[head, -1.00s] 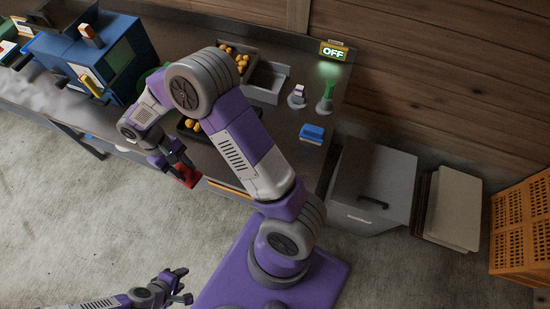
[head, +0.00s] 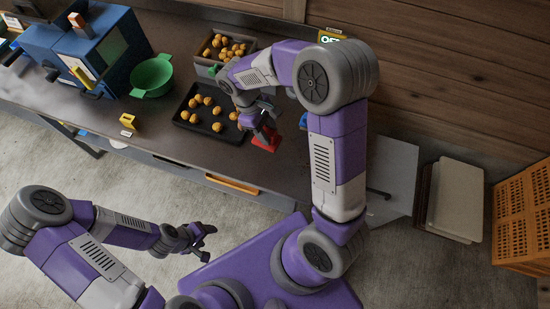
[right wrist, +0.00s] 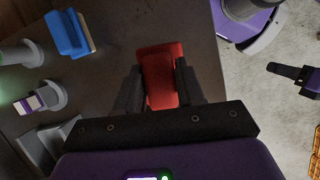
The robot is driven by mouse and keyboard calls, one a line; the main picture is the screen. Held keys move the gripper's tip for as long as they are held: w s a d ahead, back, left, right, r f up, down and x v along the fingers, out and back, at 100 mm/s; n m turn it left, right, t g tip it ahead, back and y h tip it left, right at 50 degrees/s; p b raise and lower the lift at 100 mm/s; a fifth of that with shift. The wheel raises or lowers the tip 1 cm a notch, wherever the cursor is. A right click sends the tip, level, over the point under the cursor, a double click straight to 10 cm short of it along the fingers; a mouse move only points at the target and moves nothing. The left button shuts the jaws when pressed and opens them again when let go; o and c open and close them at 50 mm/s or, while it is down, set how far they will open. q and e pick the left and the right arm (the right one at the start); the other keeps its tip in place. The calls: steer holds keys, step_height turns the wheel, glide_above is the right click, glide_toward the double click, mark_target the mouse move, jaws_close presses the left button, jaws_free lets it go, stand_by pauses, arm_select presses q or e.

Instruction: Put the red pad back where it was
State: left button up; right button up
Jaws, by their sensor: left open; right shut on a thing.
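The red pad (head: 266,140) is held in my right gripper (head: 261,127) above the worktable, just right of the black tray. In the right wrist view the red pad (right wrist: 161,76) sits between the two dark fingers of my right gripper (right wrist: 160,88), which are shut on it. A blue block (right wrist: 68,34) with a tan edge lies on the table at the upper left of that view. In the head view it is mostly hidden behind my right arm. My left gripper (head: 201,238) is open and empty, over the floor in front of the table.
The black tray (head: 235,136) holds several chestnuts, with a chestnut crate (head: 203,68) behind it. A green colander (head: 152,76), a yellow block (head: 128,121) and a blue machine (head: 84,50) stand to the left. An orange crate (head: 522,215) stands far right. Two round-based holders (right wrist: 45,96) show in the wrist view.

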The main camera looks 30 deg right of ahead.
mark_target(272, 140)
steer(key=shift+s+d+n, duration=0.25)
steer(key=shift+d+n, duration=0.15)
steer(key=shift+n, duration=0.1)
steer(key=shift+n+h, duration=0.3)
steer(key=f+b, duration=0.1)
steer(key=f, duration=0.4)
steer(key=shift+s+d+b, duration=0.1)
steer(key=shift+d+b, duration=0.1)
steer(key=shift+b, duration=0.2)
steer(key=shift+f+b, duration=0.5)
steer(key=shift+f, duration=1.75)
steer(key=shift+f, duration=0.1)
steer(key=o, duration=1.1)
steer(key=shift+r, duration=0.25)
steer(key=p+v, duration=0.2)
steer(key=v, duration=0.9)
steer(key=shift+a+r+p, duration=0.1)
steer(key=shift+r+p, duration=0.3)
